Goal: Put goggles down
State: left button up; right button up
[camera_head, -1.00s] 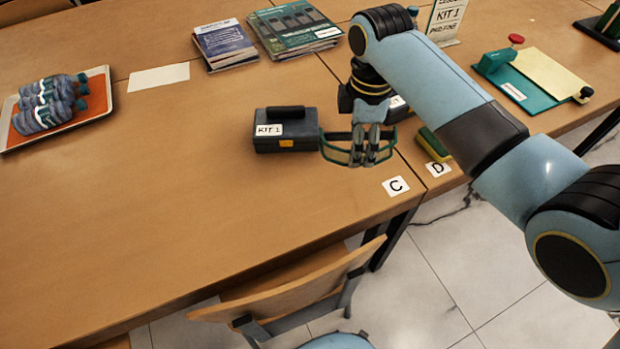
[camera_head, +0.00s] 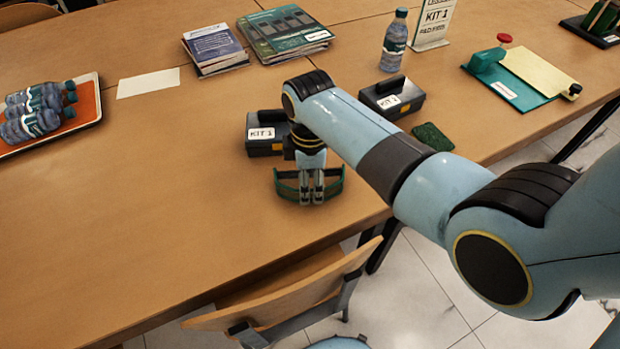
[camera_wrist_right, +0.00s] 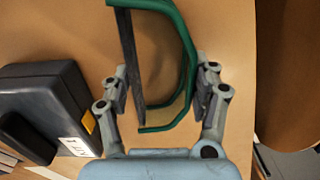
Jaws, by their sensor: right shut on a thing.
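The goggles (camera_head: 286,190), with a green rim, are at my right gripper (camera_head: 312,198) in the head view. They are over the near part of the table, in front of the left dark kit case. In the right wrist view the goggles' green rim (camera_wrist_right: 188,50) and a dark strip lie between the two fingers of the right gripper (camera_wrist_right: 163,82), which is shut on them. I cannot tell whether the goggles touch the table. My left gripper is not in view.
The left kit case (camera_head: 262,148) stands just behind the goggles; another kit case (camera_head: 392,97), a green sponge (camera_head: 432,137) and a bottle (camera_head: 394,40) stand to the right. An orange tray (camera_head: 88,100) with bottles is far left. The table's left middle is clear. A chair (camera_head: 300,290) stands at the front edge.

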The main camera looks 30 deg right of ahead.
aim_at(310, 178)
jog(key=shift+f, duration=0.1)
jog(key=o, duration=1.2)
notch_tip(310, 178, up, 12)
jog(key=shift+r+p, duration=0.1)
jog(key=shift+p, duration=0.8)
